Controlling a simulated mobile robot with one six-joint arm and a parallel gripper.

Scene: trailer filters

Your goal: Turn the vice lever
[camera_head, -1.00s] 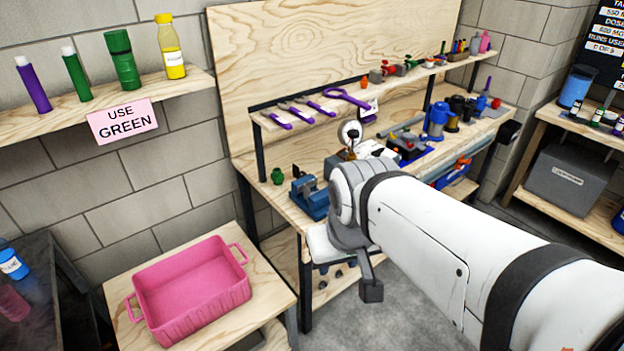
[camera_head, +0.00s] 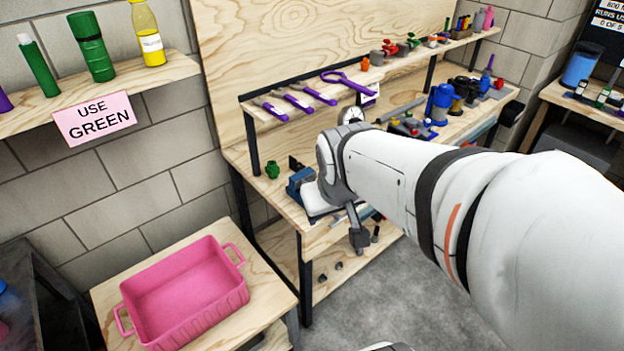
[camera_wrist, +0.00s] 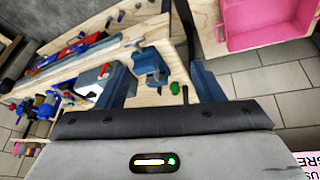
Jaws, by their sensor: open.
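The blue vice (camera_head: 299,182) sits at the near left end of the workbench, partly hidden by my arm in the head view. In the wrist view the vice (camera_wrist: 150,64) shows between my fingers, some distance beyond them.
A green jar (camera_head: 272,170) stands behind the vice. Purple-handled tools (camera_head: 296,101) lie on the raised shelf, and a dial gauge (camera_head: 351,115) stands beyond my wrist. A pink tray (camera_head: 240,292) sits on a low table at left. Grey floor (camera_head: 385,300) is open in front of the bench.

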